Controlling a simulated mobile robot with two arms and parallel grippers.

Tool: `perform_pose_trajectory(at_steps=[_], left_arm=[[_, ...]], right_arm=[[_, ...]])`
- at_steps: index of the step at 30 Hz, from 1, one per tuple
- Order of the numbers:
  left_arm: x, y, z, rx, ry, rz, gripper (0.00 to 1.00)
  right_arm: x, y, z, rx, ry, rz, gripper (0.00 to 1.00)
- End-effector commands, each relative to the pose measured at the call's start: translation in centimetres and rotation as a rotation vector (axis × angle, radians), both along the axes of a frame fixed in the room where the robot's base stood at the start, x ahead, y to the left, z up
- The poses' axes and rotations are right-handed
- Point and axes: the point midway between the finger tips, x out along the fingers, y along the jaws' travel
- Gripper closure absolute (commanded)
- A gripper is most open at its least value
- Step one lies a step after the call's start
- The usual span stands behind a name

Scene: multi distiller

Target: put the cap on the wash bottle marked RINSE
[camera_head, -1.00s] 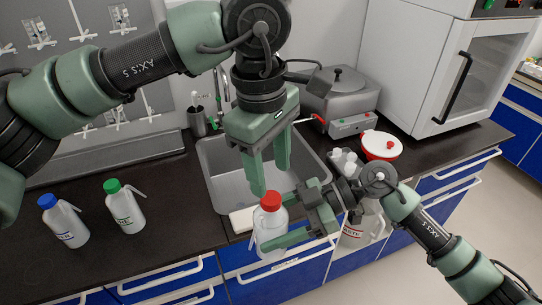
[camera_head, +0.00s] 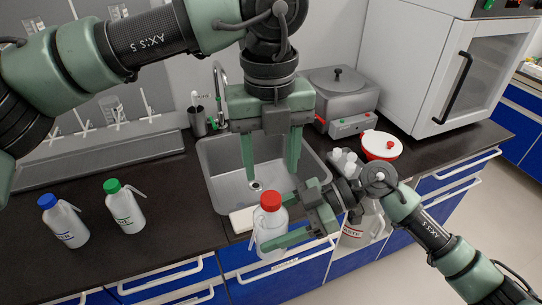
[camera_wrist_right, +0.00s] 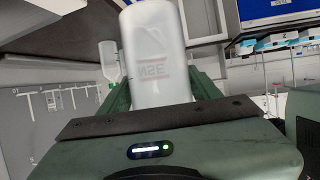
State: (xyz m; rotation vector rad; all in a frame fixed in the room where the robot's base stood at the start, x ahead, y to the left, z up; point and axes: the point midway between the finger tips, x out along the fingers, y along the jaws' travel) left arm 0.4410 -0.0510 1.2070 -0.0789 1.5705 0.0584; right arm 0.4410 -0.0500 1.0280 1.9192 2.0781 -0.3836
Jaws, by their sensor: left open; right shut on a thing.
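The wash bottle (camera_head: 268,228) is white and translucent, with a red cap (camera_head: 270,201) on its top. My right gripper (camera_head: 277,222) is shut on the bottle and holds it roughly upright in front of the counter's front edge. In the right wrist view the bottle (camera_wrist_right: 155,45) stands between the fingers with red letters reading "NSE"; the rest of the word is hidden. My left gripper (camera_head: 270,172) is open and empty, fingers pointing down over the sink, above and behind the cap and apart from it.
A blue-capped bottle (camera_head: 66,226) and a green-capped bottle (camera_head: 126,210) stand on the left counter. The sink (camera_head: 222,180) lies behind the held bottle. A red-rimmed white container (camera_head: 382,146) and a grey lidded bath (camera_head: 340,95) stand to the right. The counter's left middle is clear.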

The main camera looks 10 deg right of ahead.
Motion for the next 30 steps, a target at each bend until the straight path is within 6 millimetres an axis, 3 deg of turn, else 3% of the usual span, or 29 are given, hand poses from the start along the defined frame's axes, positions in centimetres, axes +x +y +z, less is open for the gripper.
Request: perform_pose_trajectory(at_steps=[6,10,23,30], left_arm=[[0.1,0.0,0.3,0.010,0.004,0.387,0.49],[0.1,0.0,0.4,0.013,0.005,0.511,0.49],[0.1,0.0,0.4,0.014,0.006,0.561,0.49],[0.0,0.0,-1.8,0.016,0.008,0.558,0.49]], right_arm=[[0.0,0.0,0.2,0.003,-0.002,0.000,0.60],[0.0,0.0,0.2,0.003,-0.002,0.000,0.60],[0.0,0.0,0.2,0.003,-0.002,0.000,0.60],[0.0,0.0,0.2,0.003,-0.002,0.000,0.60]])
